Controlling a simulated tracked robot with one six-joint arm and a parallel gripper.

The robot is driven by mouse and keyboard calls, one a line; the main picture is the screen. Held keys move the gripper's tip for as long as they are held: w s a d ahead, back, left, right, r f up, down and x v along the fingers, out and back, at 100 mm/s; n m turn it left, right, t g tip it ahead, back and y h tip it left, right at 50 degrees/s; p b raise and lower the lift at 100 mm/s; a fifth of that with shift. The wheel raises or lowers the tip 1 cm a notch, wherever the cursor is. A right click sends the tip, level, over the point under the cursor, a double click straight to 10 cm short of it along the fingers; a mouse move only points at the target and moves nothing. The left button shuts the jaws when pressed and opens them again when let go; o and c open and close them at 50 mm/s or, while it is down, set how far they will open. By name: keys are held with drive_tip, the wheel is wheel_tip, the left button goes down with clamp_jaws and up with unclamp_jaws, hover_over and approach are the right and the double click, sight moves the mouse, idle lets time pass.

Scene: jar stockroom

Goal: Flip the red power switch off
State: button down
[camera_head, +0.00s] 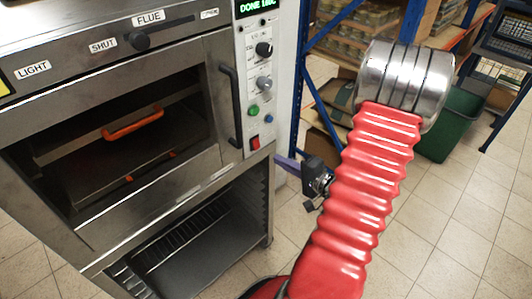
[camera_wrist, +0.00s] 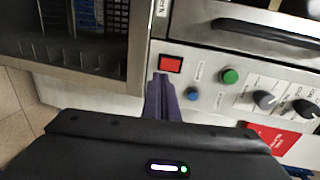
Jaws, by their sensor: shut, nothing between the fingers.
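The red power switch (camera_head: 255,142) is at the bottom of the oven's light control panel (camera_head: 246,90). In the wrist view the red switch (camera_wrist: 170,64) sits in a dark frame, uncovered. My gripper (camera_head: 279,159) has purple fingers and is near the panel's lower right edge in the head view. In the wrist view the shut, empty fingers (camera_wrist: 162,78) point at the panel, their tips just below the switch in the picture. I cannot tell whether they touch the panel. Which way the switch is set is not clear. The green display (camera_head: 257,6) above is lit.
The oven's door handle (camera_head: 230,104) stands out beside the panel. Blue racking (camera_head: 306,90) is behind my arm; tiled floor (camera_head: 440,220) is clear at right.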

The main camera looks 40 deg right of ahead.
sight(256, 144)
drive_tip(key=w+f, duration=0.1)
drive_tip(key=w, duration=0.6)
drive_tip(key=shift+w+f, duration=0.25)
drive_tip(key=shift+w, duration=0.1)
